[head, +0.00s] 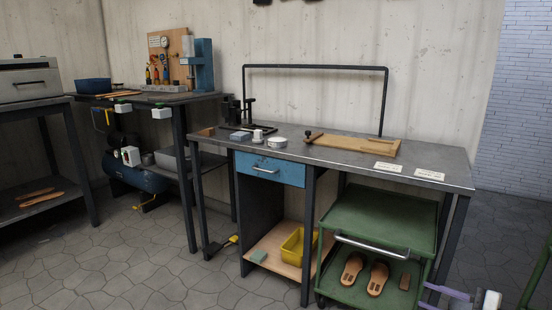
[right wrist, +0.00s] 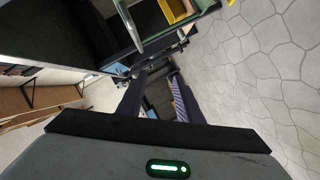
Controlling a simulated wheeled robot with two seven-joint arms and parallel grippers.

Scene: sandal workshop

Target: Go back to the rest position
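My right gripper (head: 461,296) shows at the bottom right of the head view as lavender pieces, in front of the green cart's right side and partly cut off by the frame edge. In the right wrist view its two dark fingers (right wrist: 158,76) stand apart with nothing held between them, so it is open. My left gripper is not in view.
A metal-topped workbench (head: 345,160) with a blue drawer (head: 270,168) stands ahead, its wooden board (head: 352,148) on top. A yellow bin (head: 298,246) sits on the low shelf. A tool bench (head: 150,98) stands behind left. The stone floor (head: 120,262) at left front is clear.

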